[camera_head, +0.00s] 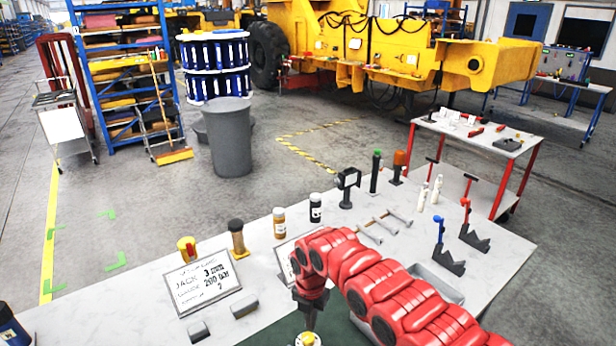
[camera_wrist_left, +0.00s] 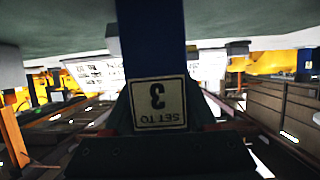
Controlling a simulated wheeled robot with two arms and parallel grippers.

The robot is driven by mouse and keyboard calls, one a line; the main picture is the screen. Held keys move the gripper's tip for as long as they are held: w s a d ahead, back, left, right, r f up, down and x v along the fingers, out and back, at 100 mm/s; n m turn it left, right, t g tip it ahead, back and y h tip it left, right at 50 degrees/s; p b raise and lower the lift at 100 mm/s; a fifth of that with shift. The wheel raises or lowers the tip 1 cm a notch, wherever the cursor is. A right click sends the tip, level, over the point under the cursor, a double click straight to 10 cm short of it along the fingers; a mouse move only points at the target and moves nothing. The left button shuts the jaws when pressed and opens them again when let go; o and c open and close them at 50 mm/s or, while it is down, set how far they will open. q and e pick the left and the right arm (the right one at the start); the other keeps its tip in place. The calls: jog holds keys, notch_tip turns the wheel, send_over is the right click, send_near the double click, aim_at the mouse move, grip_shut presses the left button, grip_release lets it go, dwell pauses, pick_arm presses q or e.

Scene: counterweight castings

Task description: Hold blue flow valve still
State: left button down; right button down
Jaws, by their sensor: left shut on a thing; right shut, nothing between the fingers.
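In the left wrist view, which is upside down, the blue flow valve (camera_wrist_left: 150,40) shows as a dark blue upright body running to the pale surface at the top. A square label reading "SET TO 3" (camera_wrist_left: 158,104) is in front of it. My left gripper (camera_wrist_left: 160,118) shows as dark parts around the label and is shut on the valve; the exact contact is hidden. It is not seen in the head view. My right gripper (camera_head: 309,322) points down over the green mat (camera_head: 270,328), shut and empty. A small tan round thing (camera_head: 308,340) is just below it, cut off by the frame edge.
On the bench (camera_head: 130,290) stand a job sign (camera_head: 200,285), grey blocks (camera_head: 244,306), several bottles and a black stand (camera_head: 347,186). A grey tray (camera_head: 438,285) lies behind my right arm. A dark blue container (camera_head: 12,328) is at bottom left.

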notch_tip(320, 180, up, 5)
jog(key=shift+d+f, duration=0.1)
dwell(0.3)
pick_arm(q)
jog(key=shift+c, duration=0.6)
grip_release()
jog(key=shift+s, duration=0.1)
